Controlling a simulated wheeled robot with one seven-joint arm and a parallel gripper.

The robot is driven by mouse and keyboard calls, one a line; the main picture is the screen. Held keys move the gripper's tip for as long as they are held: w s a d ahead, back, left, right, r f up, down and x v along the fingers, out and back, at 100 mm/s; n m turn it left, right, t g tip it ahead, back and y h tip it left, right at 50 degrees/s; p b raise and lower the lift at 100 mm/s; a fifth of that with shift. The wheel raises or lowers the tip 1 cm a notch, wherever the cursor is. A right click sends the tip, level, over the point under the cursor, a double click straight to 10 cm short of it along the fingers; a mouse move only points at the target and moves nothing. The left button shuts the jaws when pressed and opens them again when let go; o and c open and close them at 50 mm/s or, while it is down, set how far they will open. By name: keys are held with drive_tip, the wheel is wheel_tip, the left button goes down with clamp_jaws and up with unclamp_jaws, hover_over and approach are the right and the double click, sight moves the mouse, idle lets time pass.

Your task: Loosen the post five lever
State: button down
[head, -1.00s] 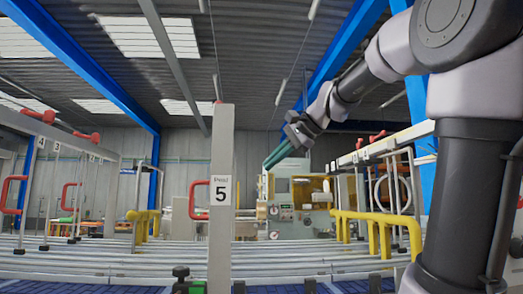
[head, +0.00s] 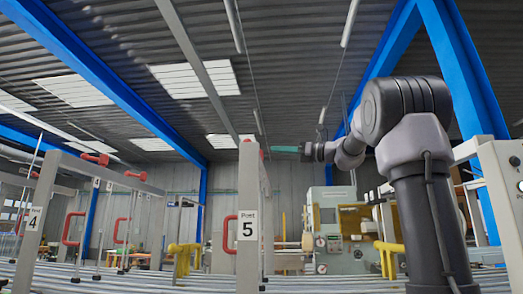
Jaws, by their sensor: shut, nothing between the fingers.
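Post five (head: 248,185) is a pale upright post with a "Post 5" label, near the middle of the head view. No full lever can be made out on it; only a small reddish bit shows at its top, too small to tell apart. A red loop handle (head: 230,234) shows at the post's left edge, and I cannot tell whether it belongs to it. My gripper (head: 274,149) has teal fingers, shut and empty. It points left, just right of the post's top in the picture. Whether it touches the post cannot be told.
Post 4 (head: 37,210) stands at the left, with red levers (head: 95,158) on the rail behind it. Yellow guard rails (head: 185,258) and a pale machine (head: 338,225) stand behind. Another pale post (head: 497,200) stands at right. The air above post five is clear.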

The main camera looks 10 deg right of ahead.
drive_tip(key=x, duration=0.7)
drive_tip(key=shift+w+a, duration=0.25)
drive_tip(key=shift+a, duration=0.25)
